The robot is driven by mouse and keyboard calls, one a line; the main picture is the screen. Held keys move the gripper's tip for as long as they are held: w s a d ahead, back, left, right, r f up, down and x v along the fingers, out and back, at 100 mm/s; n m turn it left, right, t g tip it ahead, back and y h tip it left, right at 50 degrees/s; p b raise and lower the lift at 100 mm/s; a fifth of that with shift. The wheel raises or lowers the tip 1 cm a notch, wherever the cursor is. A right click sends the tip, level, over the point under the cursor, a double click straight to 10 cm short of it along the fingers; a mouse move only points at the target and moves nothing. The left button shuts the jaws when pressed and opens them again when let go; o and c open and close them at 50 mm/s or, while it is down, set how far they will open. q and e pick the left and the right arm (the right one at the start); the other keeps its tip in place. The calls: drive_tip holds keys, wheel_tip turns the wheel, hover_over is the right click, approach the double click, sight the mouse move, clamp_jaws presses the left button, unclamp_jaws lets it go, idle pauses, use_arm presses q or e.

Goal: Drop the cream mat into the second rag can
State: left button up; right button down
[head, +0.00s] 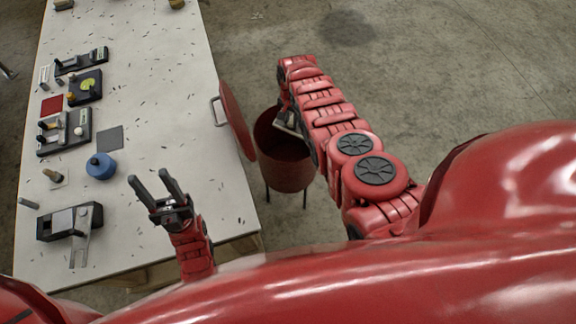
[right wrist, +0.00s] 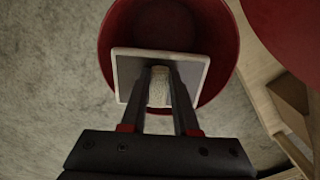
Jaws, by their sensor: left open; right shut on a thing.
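The red rag can (head: 288,175) stands on legs beside the table's right edge, its lid (head: 237,122) swung up on the left. It is the only can I see. My right gripper (right wrist: 160,72) is shut on the cream mat (right wrist: 127,70), a flat square with a pale rim. In the right wrist view the mat lies across the can's round mouth (right wrist: 105,45), overlapping its near rim; its height above the rim is unclear. In the head view my arm hides most of the mat. My left gripper (head: 150,180) is open and empty over the table.
The pale table (head: 165,75) holds black fixtures (head: 65,132), a blue round piece (head: 100,166), a grey square (head: 109,138), a red square (head: 52,105) and a tape-dispenser-like block (head: 70,222). Small dark shavings are scattered on it. Concrete floor (head: 430,60) lies open at the right.

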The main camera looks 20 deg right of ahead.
wheel_tip(320, 180, down, 6)
drive_tip(key=b, duration=0.5)
drive_tip(key=shift+b, duration=0.35)
drive_tip(key=c, duration=0.6)
unclamp_jaws()
drive_tip(key=shift+r, duration=0.1)
